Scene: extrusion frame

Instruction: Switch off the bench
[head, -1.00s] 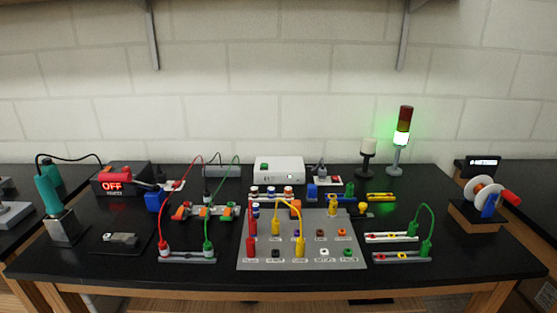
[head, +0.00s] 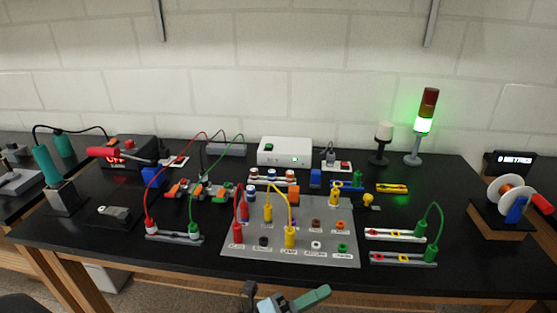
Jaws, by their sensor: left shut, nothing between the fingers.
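The bench (head: 330,283) has a black top carrying electrical gear. A white box (head: 284,157) at the back middle has a green switch (head: 269,147) and a lit green lamp. The stack light (head: 422,127) at the back right glows green in its lower section. A black station (head: 133,146) at the back left shows a red display, partly hidden by a red handle. My left gripper (head: 285,300) shows at the bottom edge, in front of the bench and apart from its gear. It is shut and empty, partly cut off. My right gripper is out of view.
A grey jack panel (head: 290,257) with yellow and red leads lies at the front middle. Looped red and green leads (head: 150,190) stand up on the left, a green lead (head: 428,222) on the right. A cable spool (head: 508,194) stands far right.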

